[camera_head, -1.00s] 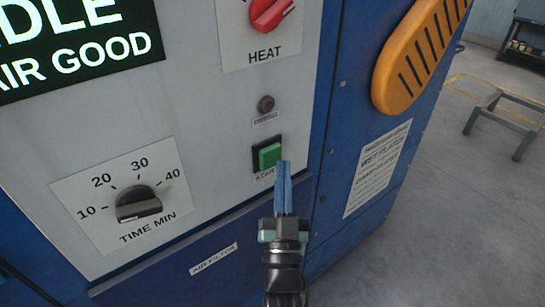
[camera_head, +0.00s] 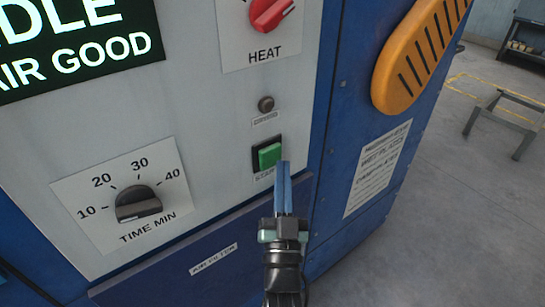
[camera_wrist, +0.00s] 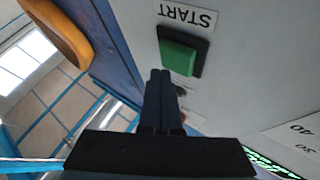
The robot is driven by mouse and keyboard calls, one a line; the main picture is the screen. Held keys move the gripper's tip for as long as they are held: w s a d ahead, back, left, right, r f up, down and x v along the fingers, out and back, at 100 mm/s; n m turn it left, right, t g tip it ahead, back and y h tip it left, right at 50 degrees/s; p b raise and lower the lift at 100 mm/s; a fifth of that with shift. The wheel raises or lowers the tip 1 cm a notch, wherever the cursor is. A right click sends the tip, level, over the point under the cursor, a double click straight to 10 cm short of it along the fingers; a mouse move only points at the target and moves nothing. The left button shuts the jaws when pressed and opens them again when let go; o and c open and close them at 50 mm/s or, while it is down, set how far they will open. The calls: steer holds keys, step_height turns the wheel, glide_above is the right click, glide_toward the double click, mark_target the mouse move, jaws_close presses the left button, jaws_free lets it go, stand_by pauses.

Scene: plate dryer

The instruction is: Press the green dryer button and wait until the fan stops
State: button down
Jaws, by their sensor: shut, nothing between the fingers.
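The green START button (camera_head: 270,155) sits in a black square frame on the grey panel of the blue dryer. It also shows in the wrist view (camera_wrist: 178,57), upside down, with its START label (camera_wrist: 187,16). My gripper (camera_head: 283,165) is shut and empty, its blue fingers together. In the head view the fingertips appear just beside the button's lower right. In the wrist view the fingertips (camera_wrist: 160,74) appear beside the button frame, with the button face uncovered. I cannot tell whether they touch the panel. The display (camera_head: 75,45) reads "...DLE" and "AIR GOOD", partly cut off.
A small round dark lamp or knob (camera_head: 266,104) is above the button. The red HEAT knob (camera_head: 270,14) is higher up. The TIME MIN dial (camera_head: 138,203) is at lower left. An orange slotted handle or guard (camera_head: 420,55) juts from the right side.

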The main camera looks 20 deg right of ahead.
steer(key=shift+w, duration=0.1)
steer(key=shift+w+a, duration=0.15)
steer(key=shift+w, duration=0.15)
steer(key=shift+w+a+b, duration=0.2)
steer(key=shift+w+b, duration=0.25)
steer(key=shift+w, duration=0.05)
stand_by(0.6)
stand_by(0.3)
steer(key=shift+s+d, duration=0.35)
steer(key=shift+s, duration=0.55)
steer(key=shift+s+d, duration=0.3)
steer(key=shift+s, duration=0.5)
steer(key=shift+s+d, duration=0.25)
steer(key=shift+s, duration=0.5)
steer(key=shift+s+d, duration=0.3)
steer(key=shift+s, duration=0.5)
